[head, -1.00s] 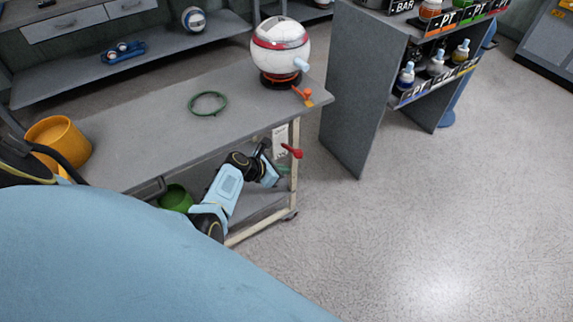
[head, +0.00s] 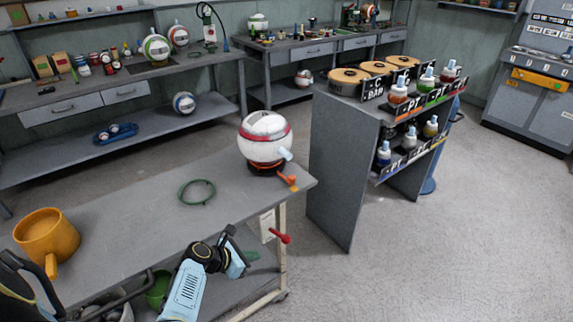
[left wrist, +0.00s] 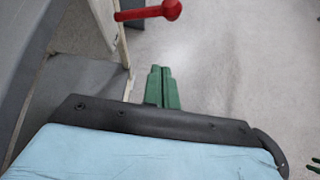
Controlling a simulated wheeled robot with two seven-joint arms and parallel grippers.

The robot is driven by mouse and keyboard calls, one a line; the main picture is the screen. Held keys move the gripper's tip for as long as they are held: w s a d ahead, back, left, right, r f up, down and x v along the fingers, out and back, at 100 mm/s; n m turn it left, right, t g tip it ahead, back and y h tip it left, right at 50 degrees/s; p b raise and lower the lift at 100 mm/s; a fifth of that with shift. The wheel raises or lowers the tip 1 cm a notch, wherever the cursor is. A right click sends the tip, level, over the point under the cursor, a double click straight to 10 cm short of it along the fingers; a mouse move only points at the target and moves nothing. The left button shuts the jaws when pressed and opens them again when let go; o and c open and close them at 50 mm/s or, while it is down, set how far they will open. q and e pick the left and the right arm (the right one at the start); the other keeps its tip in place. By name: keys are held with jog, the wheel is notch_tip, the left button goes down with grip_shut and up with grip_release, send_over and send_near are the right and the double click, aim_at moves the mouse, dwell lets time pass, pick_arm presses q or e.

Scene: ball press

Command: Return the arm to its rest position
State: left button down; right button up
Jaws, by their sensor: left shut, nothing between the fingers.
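My left arm comes up beside the near side of the grey workbench (head: 110,225). Its green-fingered left gripper (head: 252,257) is low by the bench's right end, left of and below a red lever (head: 279,237). In the left wrist view the green fingers (left wrist: 162,88) are closed together with nothing between them. The red knob of the lever (left wrist: 171,10) shows above them, apart from the fingers.
A white and red ball (head: 264,137) sits on a dark base at the bench's right end. A green ring (head: 197,192) and an orange mug (head: 47,237) are on the bench. A grey bottle shelf (head: 335,175) stands right. Open floor (head: 450,250) lies at right.

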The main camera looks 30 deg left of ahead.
pick_arm(q)
jog(key=s+d+f+m+g+y, duration=0.1)
jog(key=s+d+f+m+g, duration=0.25)
jog(key=s+f+m, duration=0.55)
jog(key=s+d+f+m+g+y, duration=0.2)
jog(key=s+d+f+m+g, duration=0.15)
jog(key=s+f+m, duration=0.55)
jog(key=s+d+f+m+g, duration=0.1)
jog(key=s+d+f+m, duration=0.1)
jog(key=s+m, duration=0.6)
jog(key=s+d+f+m+y, duration=0.1)
jog(key=s+d+f+m, duration=0.2)
jog(key=s, duration=1.2)
notch_tip(320, 180, down, 2)
jog(key=m, duration=0.5)
jog(key=shift+g, duration=0.4)
jog(key=shift+s, duration=0.2)
